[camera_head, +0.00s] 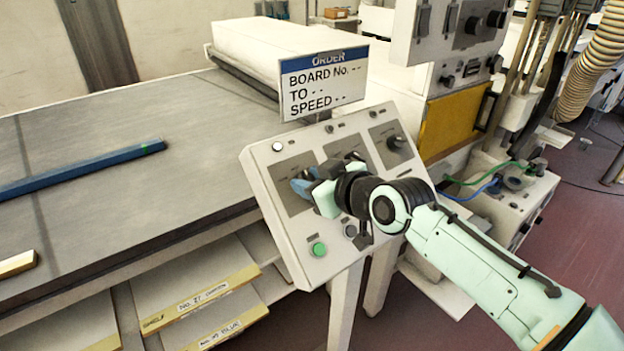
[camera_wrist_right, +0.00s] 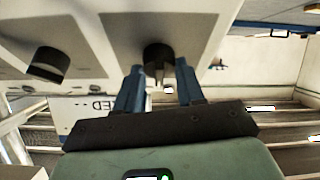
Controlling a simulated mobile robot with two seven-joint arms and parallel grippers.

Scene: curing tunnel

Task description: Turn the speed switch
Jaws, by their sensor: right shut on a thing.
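A light grey control panel (camera_head: 262,160) stands tilted beside the conveyor, with several dark knobs on its face. My right gripper (camera_head: 303,183) is at the panel's left dial and covers its knob in the head view. In the right wrist view a dark knob (camera_wrist_right: 158,60) sits between the two blue fingers of that gripper (camera_wrist_right: 159,85), which is shut on it. I cannot read the dial labels, so I cannot tell which knob is the speed switch. Another knob (camera_head: 396,141) is free at the panel's right. My left gripper is not in view.
An order sign (camera_head: 324,84) stands behind the panel; its board, TO and SPEED lines show only dashes. A green button (camera_head: 319,249) is low on the panel. A blue bar (camera_head: 80,170) lies on the conveyor (camera_head: 120,125). Cables (camera_head: 480,185) run at the right.

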